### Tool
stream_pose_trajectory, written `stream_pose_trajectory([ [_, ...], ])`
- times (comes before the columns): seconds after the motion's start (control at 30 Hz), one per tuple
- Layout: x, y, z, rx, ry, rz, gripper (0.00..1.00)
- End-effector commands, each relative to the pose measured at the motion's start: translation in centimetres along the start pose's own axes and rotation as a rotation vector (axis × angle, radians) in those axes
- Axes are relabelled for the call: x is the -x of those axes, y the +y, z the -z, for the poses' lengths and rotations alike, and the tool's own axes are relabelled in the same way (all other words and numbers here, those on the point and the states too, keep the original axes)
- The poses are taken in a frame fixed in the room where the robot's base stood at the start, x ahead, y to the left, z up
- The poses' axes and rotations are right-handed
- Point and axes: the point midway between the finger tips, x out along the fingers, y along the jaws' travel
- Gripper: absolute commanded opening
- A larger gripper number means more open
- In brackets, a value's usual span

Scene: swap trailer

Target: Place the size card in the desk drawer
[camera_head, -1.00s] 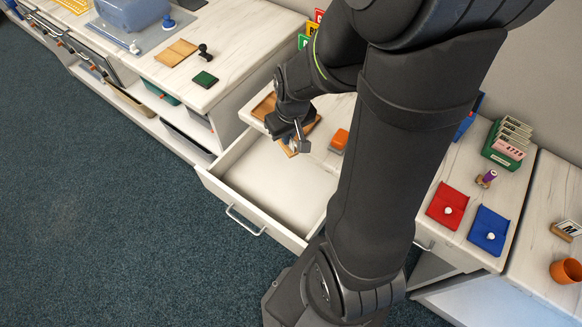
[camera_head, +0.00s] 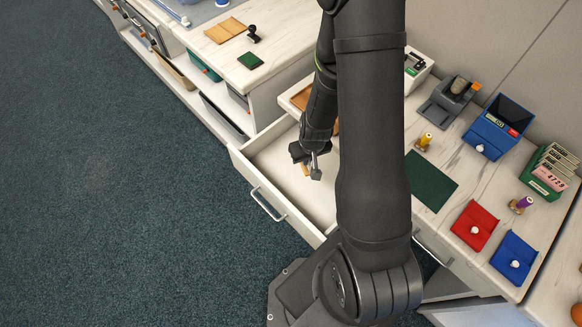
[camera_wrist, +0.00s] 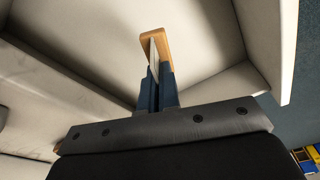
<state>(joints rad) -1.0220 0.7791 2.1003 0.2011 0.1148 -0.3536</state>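The desk drawer (camera_head: 285,165) is pulled open, and its pale inside is bare where I can see it. My gripper (camera_head: 307,165) points down over the drawer's opening, near its right part. It is shut on a tan wooden piece, which looks like the size card (camera_head: 305,171). In the wrist view the card (camera_wrist: 153,38) shows nearly edge-on between the dark fingers (camera_wrist: 158,88), with a pale strip beside the wood. Its face cannot be read. Pale drawer walls (camera_wrist: 284,45) surround it in the wrist view. My arm hides the drawer's right end.
The drawer's handle (camera_head: 268,205) faces the floor side. On the desk to the right lie a green mat (camera_head: 430,182), a red pouch (camera_head: 474,226), a blue pouch (camera_head: 514,257) and a blue box (camera_head: 497,127). A tan tray (camera_head: 301,98) lies behind the drawer.

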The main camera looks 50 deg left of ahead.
Motion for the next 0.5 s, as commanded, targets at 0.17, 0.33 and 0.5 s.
stream_pose_trajectory([
  [0.17,-2.7,-3.5,1.6,0.009,-0.003,0.002,0.00],
  [0.33,-4.5,-5.8,2.8,0.006,-0.002,0.001,0.00],
  [0.5,-5.4,-6.9,3.3,0.002,-0.001,0.001,0.00],
])
